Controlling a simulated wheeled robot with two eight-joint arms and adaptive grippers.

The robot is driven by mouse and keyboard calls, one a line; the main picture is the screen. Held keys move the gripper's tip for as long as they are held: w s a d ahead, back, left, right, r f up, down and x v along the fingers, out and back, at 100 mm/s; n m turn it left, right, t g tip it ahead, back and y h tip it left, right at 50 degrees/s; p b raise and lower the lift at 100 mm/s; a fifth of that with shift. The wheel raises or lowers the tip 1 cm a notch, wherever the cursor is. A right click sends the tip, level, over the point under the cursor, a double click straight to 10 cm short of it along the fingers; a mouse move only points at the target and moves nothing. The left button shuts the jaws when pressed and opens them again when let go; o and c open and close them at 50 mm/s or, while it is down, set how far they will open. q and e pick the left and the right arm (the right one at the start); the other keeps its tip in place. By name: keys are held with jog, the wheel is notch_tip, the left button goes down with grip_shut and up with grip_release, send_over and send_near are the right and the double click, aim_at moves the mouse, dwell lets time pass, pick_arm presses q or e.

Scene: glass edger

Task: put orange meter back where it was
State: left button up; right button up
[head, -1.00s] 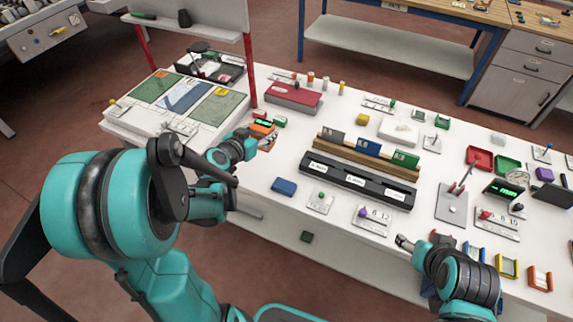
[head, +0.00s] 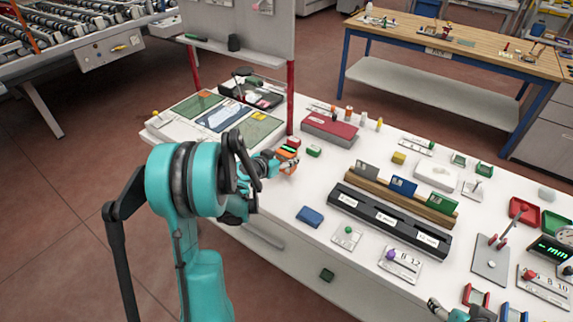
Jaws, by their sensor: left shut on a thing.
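The orange meter (head: 290,153) has a green display and is at the left part of the white bench, just right of the red post's foot. My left gripper (head: 284,162) is shut on it from the near left side; the fingers are small and partly hidden by the wrist. I cannot tell whether the meter touches the bench top. My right gripper (head: 436,306) shows only in part at the bottom edge, over the bench's front; its jaws are too small to read.
A green block (head: 313,151) stands close right of the meter. A maroon box (head: 330,128) is behind it. A board with green and blue sheets (head: 222,117) lies left of the post. Bare bench (head: 325,180) lies right and in front, near a blue block (head: 310,216).

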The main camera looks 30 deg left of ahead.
pick_arm(q)
notch_tip(320, 180, down, 3)
jog(key=shift+f+b, duration=0.1)
jog(key=shift+b, duration=0.4)
jog(key=shift+r, duration=0.2)
jog(key=shift+f, duration=0.15)
jog(key=o, duration=1.5)
jog(key=shift+c, duration=0.2)
